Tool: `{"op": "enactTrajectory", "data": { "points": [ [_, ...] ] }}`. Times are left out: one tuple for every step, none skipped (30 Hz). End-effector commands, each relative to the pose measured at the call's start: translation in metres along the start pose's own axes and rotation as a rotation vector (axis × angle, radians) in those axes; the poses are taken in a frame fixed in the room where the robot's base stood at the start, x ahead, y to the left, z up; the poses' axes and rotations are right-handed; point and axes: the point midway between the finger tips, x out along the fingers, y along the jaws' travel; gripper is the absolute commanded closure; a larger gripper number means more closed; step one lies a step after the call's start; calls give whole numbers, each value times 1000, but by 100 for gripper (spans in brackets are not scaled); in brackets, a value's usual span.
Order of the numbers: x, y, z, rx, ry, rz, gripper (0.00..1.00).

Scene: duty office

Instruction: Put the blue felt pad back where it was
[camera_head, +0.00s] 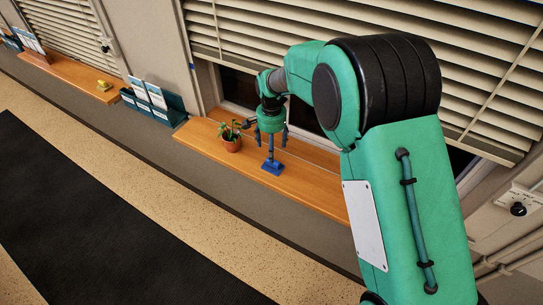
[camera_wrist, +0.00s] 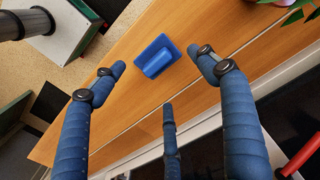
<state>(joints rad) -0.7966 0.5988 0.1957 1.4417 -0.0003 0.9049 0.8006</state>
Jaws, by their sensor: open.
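The blue felt pad (camera_head: 272,168) lies on the wooden window ledge (camera_head: 310,188), to the right of a potted plant. In the wrist view the pad (camera_wrist: 155,54) is a flat blue piece with a raised blue block on top. My gripper (camera_head: 270,143) is above the pad, with its fingers pointing down. In the wrist view its blue fingers (camera_wrist: 160,76) are spread apart and nothing is held between them. The pad shows just beyond the fingertips. From the head view I cannot tell whether the lowest finger touches the pad.
The potted plant (camera_head: 231,144) stands close to my gripper's left. A blue leaflet rack (camera_head: 172,108) stands left of the ledge. A yellow object (camera_head: 103,86) lies on another ledge further left. Window blinds (camera_head: 270,35) hang behind. The ledge right of the pad looks clear.

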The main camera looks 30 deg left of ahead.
Motion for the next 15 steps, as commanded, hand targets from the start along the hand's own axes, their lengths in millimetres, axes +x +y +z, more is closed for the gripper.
{"op": "enactTrajectory", "data": {
  "points": [
    [-8,0,0,0,1,-1,26],
    [-12,0,0,0,0,0,26],
    [-17,0,0,0,0,0,26],
    [-20,0,0,0,1,-1,26],
    [-23,0,0,0,1,-1,26],
    [-26,0,0,0,0,0,26],
    [-28,0,0,0,0,0,26],
    [-30,0,0,0,-1,1,26],
    [-32,0,0,0,-1,1,26],
    [-33,0,0,0,-1,1,26],
    [-34,0,0,0,-1,1,26],
    [-35,0,0,0,-1,1,26],
    [-35,0,0,0,-1,1,26],
    [-35,0,0,0,-1,1,26],
    [-35,0,0,0,-1,1,26]
  ]
}}
